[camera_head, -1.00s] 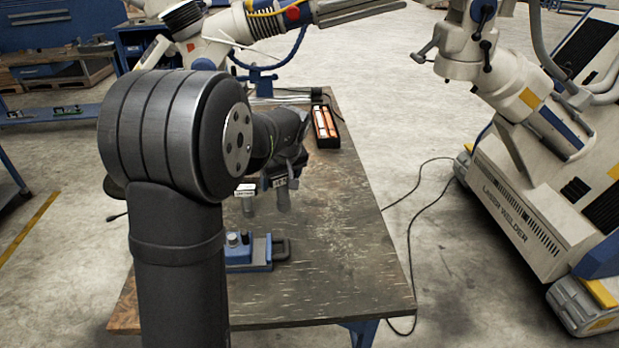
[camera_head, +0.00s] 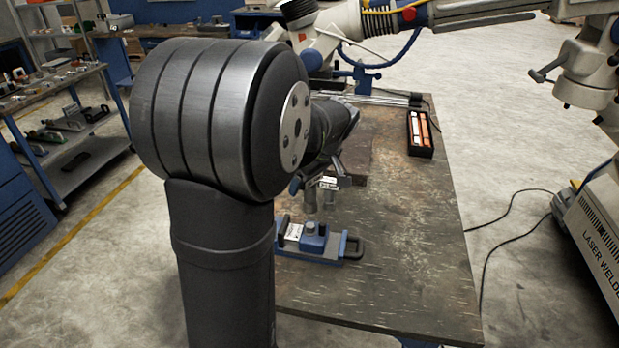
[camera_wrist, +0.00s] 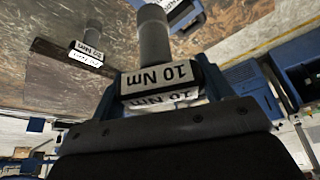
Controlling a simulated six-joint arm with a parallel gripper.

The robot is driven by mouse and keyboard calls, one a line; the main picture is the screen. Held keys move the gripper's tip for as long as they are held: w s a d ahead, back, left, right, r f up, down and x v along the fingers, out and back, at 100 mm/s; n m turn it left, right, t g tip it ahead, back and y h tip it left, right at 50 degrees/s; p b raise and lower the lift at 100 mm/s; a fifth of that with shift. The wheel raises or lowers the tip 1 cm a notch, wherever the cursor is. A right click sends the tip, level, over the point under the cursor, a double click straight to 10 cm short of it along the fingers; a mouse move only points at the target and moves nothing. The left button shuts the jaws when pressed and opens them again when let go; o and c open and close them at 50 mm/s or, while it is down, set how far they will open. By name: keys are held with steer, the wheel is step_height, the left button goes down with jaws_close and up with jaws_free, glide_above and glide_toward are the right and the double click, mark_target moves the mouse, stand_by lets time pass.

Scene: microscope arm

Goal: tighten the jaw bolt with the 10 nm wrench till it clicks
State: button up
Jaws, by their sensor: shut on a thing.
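In the wrist view my gripper (camera_wrist: 168,84) is shut on the wrench (camera_wrist: 155,38) labelled 10 Nm. Its white label faces the camera and its grey cylinder points away. A second labelled wrench (camera_wrist: 88,50) is apart at the upper left; its number is hard to read. In the head view a blue vise (camera_head: 318,243) sits on the table, below and near the wrench ends. Blue parts of what looks like the vise (camera_wrist: 270,90) show at the right in the wrist view. My arm hides most of the gripper in the head view. I cannot make out the jaw bolt.
A black box with orange items (camera_head: 420,136) stands at the table's far right. The wooden table (camera_head: 410,250) is clear right of the vise. A white robot arm (camera_head: 440,15) reaches over the back, and a laser welder (camera_head: 597,225) stands on the floor at right.

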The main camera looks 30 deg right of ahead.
mark_target(309, 203)
steer(key=shift+f, duration=2.45)
steer(key=shift+f, duration=1.6)
steer(key=m, duration=0.2)
steer(key=m+h, duration=0.1)
steer(key=m, duration=0.1)
steer(key=shift+d+h, duration=0.15)
steer(key=shift+h, duration=0.15)
steer(key=shift+m+h, duration=0.4)
steer(key=shift+m, duration=0.6)
steer(key=shift+d+m+h, duration=0.1)
steer(key=shift+m+h, duration=0.3)
steer(key=shift+m, duration=0.6)
